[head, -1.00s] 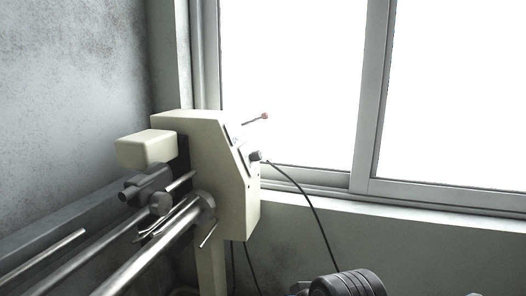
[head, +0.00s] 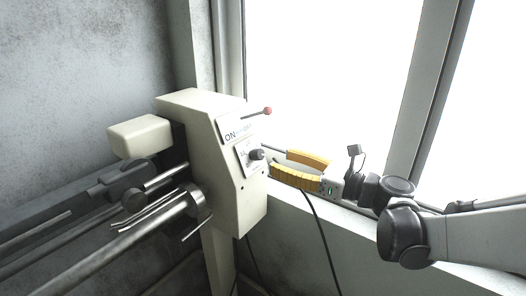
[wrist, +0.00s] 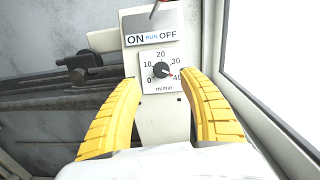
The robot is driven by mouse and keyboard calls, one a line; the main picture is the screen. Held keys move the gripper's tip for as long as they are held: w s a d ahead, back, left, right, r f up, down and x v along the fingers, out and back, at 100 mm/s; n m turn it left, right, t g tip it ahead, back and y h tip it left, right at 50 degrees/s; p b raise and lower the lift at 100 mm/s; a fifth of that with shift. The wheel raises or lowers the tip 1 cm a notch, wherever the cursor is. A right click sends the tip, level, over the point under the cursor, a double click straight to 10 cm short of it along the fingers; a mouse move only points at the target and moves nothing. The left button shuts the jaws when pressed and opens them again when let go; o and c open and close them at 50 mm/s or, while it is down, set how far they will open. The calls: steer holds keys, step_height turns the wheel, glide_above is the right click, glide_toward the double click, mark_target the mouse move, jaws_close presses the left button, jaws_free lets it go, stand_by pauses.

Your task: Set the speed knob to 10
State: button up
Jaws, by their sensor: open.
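The speed knob (wrist: 160,69) is a small dark knob on a white dial plate (wrist: 158,86) marked 0, 10, 20, 30, 40 and m/min. Its pointer seems to face lower right, near 40, but it is small. In the head view the knob (head: 257,154) sticks out from the cream machine housing (head: 225,190). My gripper (wrist: 160,78) is open, its two yellow ribbed fingers to the left and right below the knob, with nothing between them. In the head view my gripper (head: 270,158) reaches from the right close to the knob; contact cannot be told.
An ON RUN OFF plate (wrist: 152,37) sits above the dial. A lever with a red ball (head: 267,111) projects above it. Metal rods (head: 140,225) extend left. A black cable (head: 322,235) hangs below my gripper. A window and sill stand at the right.

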mark_target(261, 154)
steer(key=x, duration=0.7)
steer(key=shift+w+a+b, duration=0.1)
steer(key=shift+w+b, duration=0.15)
steer(key=shift+b, duration=0.05)
jaws_close()
